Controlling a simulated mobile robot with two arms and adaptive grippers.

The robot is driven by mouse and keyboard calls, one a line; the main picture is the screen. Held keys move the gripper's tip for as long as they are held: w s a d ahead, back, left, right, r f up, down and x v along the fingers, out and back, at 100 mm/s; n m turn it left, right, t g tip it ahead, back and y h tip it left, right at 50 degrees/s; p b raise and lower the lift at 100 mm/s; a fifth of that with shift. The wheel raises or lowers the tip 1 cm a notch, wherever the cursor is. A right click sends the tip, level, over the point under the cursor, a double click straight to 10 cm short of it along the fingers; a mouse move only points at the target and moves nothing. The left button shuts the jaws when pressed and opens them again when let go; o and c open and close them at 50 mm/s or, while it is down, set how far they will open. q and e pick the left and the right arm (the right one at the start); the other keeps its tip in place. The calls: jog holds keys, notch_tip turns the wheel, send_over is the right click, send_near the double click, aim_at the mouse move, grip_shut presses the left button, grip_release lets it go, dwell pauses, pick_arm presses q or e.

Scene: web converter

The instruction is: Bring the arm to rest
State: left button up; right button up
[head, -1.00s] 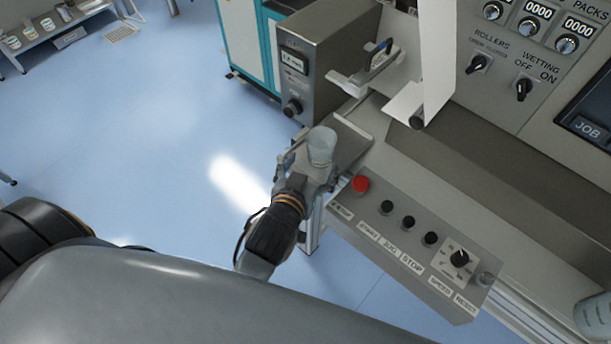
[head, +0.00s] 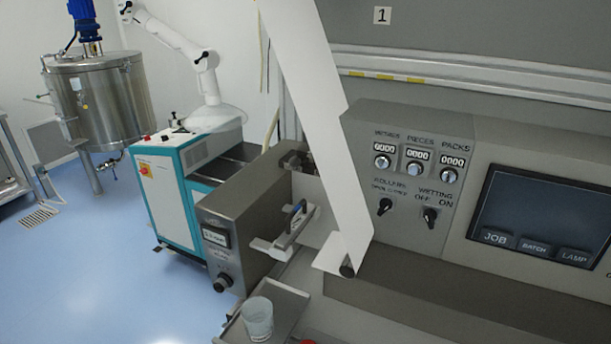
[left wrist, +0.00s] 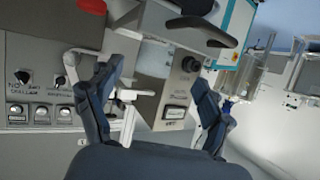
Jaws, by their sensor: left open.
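My left gripper (left wrist: 157,110) shows in the left wrist view with its two dark fingers spread apart and nothing between them. It is not in the head view. In the left wrist view, the grey unit with a small display (left wrist: 174,112) lies beyond the fingers. A clear cup (head: 257,318) stands upright on a small grey shelf (head: 288,306) at the bottom of the head view, with no gripper near it there. My right gripper is in neither view.
The grey control panel (head: 405,150) with knobs and a dark screen (head: 545,215) fills the right. A white web strip (head: 318,110) hangs before it. A teal and white cabinet (head: 168,195) and a steel tank (head: 105,100) stand left. Blue floor (head: 110,270) is clear.

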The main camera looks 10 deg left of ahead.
pick_arm(q)
jog(key=s+a+f+m+g+h, duration=0.1)
jog(key=s+a+f+g, duration=0.2)
jog(key=s+f+g, duration=0.3)
jog(key=s+a+f+m+g, duration=0.1)
jog(key=s+a+f+g, duration=0.25)
jog(key=s, duration=0.35)
notch_tip(320, 180, down, 29)
jog(key=s+g+b, duration=0.1)
jog(key=s+g, duration=0.1)
jog(key=s, duration=0.1)
jog(key=s+a+f+b, duration=0.1)
jog(key=s+a+f, duration=0.1)
jog(key=s+f, duration=1.4)
jog(key=shift+a+m+g, duration=0.2)
jog(key=shift+m+g, duration=0.1)
jog(key=shift+g, duration=0.15)
